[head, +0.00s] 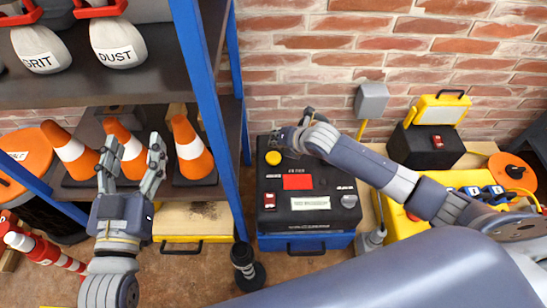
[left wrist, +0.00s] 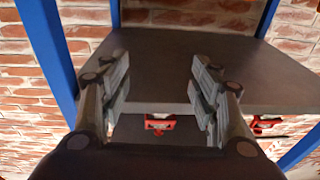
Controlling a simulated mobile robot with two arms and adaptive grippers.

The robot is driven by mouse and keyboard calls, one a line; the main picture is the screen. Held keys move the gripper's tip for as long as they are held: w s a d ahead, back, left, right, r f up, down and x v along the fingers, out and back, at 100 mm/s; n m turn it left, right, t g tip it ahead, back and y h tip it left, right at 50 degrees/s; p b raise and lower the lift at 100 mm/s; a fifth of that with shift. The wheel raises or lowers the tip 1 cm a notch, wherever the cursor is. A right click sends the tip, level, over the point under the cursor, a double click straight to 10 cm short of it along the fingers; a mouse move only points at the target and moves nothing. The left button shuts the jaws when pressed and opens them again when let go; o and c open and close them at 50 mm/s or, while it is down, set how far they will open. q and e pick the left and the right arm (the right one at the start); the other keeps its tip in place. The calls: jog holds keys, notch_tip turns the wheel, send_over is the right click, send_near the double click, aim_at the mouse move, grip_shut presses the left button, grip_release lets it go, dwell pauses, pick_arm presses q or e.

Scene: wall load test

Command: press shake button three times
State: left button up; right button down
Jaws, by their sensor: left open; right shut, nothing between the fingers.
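A black control box (head: 311,220) on a blue base stands against the brick wall in the head view. Its top carries a round yellow button (head: 273,158), a red panel (head: 297,182), a white label and a grey knob (head: 348,201). Which control is the shake button I cannot read. My right gripper (head: 282,138) is just above and behind the yellow button; its fingers are partly hidden, and whether it touches the button I cannot tell. My left gripper (head: 132,158) is open and empty, raised in front of the shelf with the cones.
A blue-framed shelf (head: 205,85) at left holds orange cones (head: 190,150) and bags marked GRIT and DUST (head: 118,45). A black bollard-like post (head: 246,265) stands left of the box. Yellow equipment (head: 440,110) stands at right. The left wrist view shows a dark shelf board (left wrist: 200,65).

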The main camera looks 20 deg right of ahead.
aim_at(276, 155)
notch_tip(276, 155, down, 3)
jog(key=shift+f+b, duration=0.1)
jog(key=shift+b, duration=0.85)
pick_arm(q)
jog(key=s+r+t+h, duration=0.2)
jog(key=s+r+t, duration=0.2)
jog(key=r, duration=0.6)
jog(key=shift+d+t, duration=0.15)
jog(key=shift+t, duration=1.05)
pick_arm(e)
jog(key=shift+f, duration=0.2)
pick_arm(q)
jog(key=shift+f, duration=0.1)
pick_arm(e)
jog(key=shift+f, duration=0.15)
jog(key=shift+f, duration=0.15)
pick_arm(q)
jog(key=shift+w+f+g, duration=0.25)
jog(key=shift+f+g, duration=0.05)
pick_arm(e)
jog(key=shift+f, duration=0.1)
